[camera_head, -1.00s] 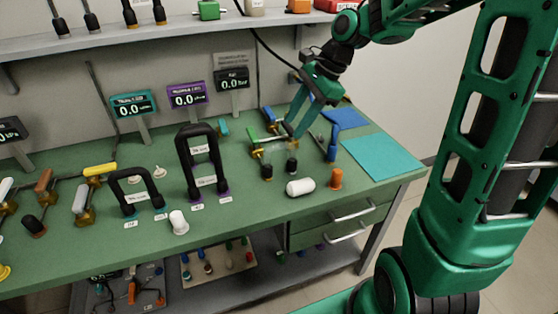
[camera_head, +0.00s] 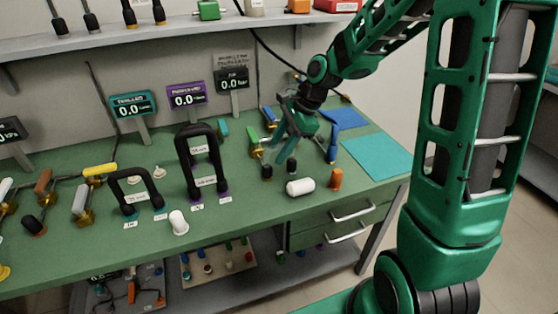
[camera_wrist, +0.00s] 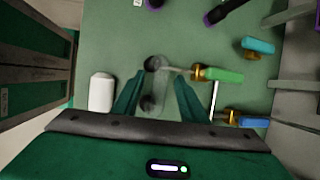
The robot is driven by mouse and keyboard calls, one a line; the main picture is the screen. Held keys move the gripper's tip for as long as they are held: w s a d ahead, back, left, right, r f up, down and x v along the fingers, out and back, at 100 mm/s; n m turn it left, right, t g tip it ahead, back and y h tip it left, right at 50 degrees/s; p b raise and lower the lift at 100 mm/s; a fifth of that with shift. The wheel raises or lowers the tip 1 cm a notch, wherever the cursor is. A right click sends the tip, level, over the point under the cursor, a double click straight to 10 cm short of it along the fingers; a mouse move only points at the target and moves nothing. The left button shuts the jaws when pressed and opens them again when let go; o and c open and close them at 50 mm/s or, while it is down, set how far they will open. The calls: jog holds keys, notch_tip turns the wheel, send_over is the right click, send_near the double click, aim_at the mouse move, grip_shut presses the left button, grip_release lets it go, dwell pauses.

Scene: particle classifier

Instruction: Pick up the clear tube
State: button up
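The clear tube (camera_wrist: 152,83) is faint and see-through. In the wrist view it lies between my fingers, running between two dark ends. In the head view its dark ends (camera_head: 267,172) stand on the green bench, and my gripper hides most of the tube. My gripper (camera_wrist: 156,88) is open, with one finger on each side of the tube. In the head view my gripper (camera_head: 281,150) is right over the tube, pointing down. Whether a finger touches it cannot be told.
A green-handled valve (camera_wrist: 222,75) is close to the right finger in the wrist view. A blue-handled valve (camera_wrist: 248,121) is also near. Black tube arches (camera_head: 201,150) stand at left.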

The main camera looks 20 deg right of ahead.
jog(key=shift+c, duration=0.4)
grip_shut()
jog(key=shift+w+r, duration=0.1)
jog(key=shift+r, duration=0.35)
jog(key=r, duration=0.3)
jog(key=shift+a+r, duration=0.3)
jog(key=s+a+r, duration=0.5)
jog(key=a+r, duration=0.1)
jog(key=a, duration=0.3)
jog(key=shift+s+a+r, duration=0.2)
jog(key=shift+s+a, duration=0.15)
